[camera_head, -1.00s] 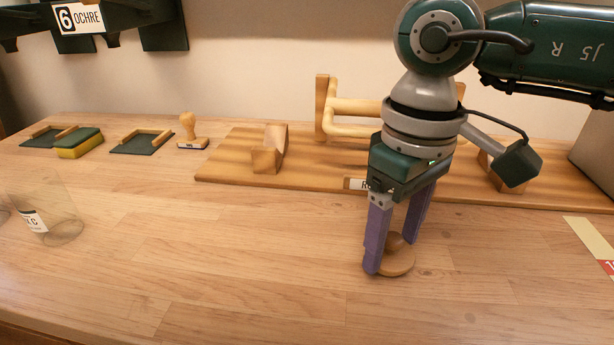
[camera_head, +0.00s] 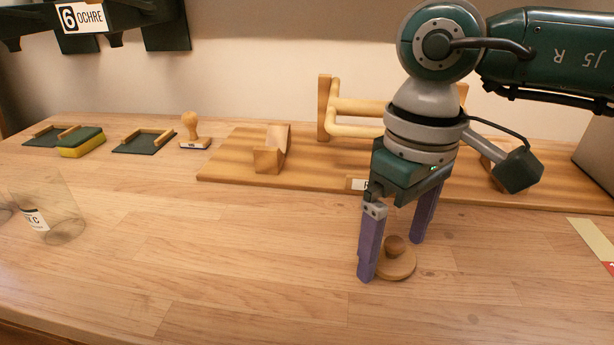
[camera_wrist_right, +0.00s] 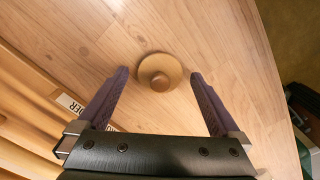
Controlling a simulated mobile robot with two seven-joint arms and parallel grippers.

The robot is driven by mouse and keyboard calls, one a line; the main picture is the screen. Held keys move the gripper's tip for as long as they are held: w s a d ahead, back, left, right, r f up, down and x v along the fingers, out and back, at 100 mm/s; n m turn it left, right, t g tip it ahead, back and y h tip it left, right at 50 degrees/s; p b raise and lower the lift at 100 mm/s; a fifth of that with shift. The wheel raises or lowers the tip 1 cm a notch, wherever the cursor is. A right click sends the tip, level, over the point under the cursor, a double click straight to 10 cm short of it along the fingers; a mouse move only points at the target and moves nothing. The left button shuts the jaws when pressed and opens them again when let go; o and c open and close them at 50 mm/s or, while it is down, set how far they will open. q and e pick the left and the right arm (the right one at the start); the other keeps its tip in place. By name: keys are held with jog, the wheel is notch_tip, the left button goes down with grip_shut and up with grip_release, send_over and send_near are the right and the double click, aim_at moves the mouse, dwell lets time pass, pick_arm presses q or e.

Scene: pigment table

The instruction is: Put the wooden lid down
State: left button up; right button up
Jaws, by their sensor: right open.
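The wooden lid (camera_head: 399,263) is a round disc with a knob on top. It lies flat on the wooden table, knob up, and also shows in the right wrist view (camera_wrist_right: 160,73). My right gripper (camera_head: 394,259) is open around the lid, one purple finger on each side of it. In the right wrist view the fingers (camera_wrist_right: 158,73) stand apart from the lid, with a gap on both sides. My left gripper is not in view.
Behind the gripper is a wooden board (camera_head: 225,170) with a cradle block (camera_head: 271,150) and a rail frame (camera_head: 350,108). A clear jar (camera_head: 48,205) stands at left. A stamp (camera_head: 193,130) and a sponge (camera_head: 82,143) sit at the back left. The front middle table is clear.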

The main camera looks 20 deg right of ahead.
aim_at(395, 242)
notch_tip(395, 242, up, 12)
jog(key=shift+r+b, duration=0.15)
jog(key=shift+b, duration=0.2)
jog(key=shift+a, duration=0.1)
